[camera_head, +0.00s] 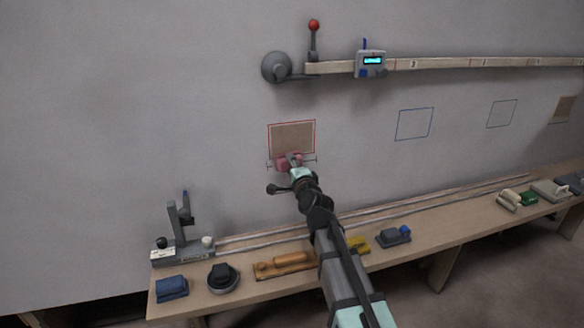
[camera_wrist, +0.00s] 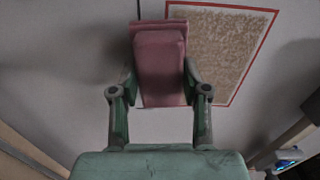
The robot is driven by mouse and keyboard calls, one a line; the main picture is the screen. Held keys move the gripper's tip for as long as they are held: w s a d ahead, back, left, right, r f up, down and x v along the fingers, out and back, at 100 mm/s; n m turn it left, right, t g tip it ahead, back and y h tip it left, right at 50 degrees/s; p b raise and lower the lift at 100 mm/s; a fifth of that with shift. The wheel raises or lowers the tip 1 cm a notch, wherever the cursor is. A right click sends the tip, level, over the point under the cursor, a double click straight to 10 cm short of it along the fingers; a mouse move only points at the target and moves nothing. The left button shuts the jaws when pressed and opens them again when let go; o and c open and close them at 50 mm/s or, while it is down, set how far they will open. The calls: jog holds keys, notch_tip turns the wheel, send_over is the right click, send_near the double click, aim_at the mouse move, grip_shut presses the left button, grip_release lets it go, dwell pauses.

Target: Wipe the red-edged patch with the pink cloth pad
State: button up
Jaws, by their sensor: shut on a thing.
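The red-edged patch (camera_head: 292,138) is a brown rough square on the grey wall. It also shows in the wrist view (camera_wrist: 215,45), at the upper right, partly hidden by the pad. My gripper (camera_head: 291,166) is at the patch's lower edge in the head view. In the wrist view my gripper (camera_wrist: 160,88) is shut on the pink cloth pad (camera_wrist: 159,65), with one finger on each side. The pink pad (camera_head: 284,161) overlaps the patch's lower left part in the wrist view. I cannot tell whether it touches the wall.
A bench (camera_head: 230,301) below holds a blue block (camera_head: 172,288), a black round tool (camera_head: 222,278), a wooden float (camera_head: 284,265) and other tools. A rail (camera_head: 430,63) with a display unit (camera_head: 371,64) is above. Blue-edged squares (camera_head: 414,124) lie right.

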jog(key=shift+w+a, duration=0.25)
jog(key=shift+w, duration=0.35)
dwell(0.3)
jog(key=shift+w+r+p, duration=0.15)
jog(key=shift+r+p, duration=6.35)
jog(key=shift+r, duration=0.1)
jog(key=shift+f+b, duration=6.35)
jog(key=shift+f, duration=0.45)
jog(key=shift+o, duration=0.6)
jog(key=shift+c, duration=0.6)
jog(key=shift+s, duration=0.25)
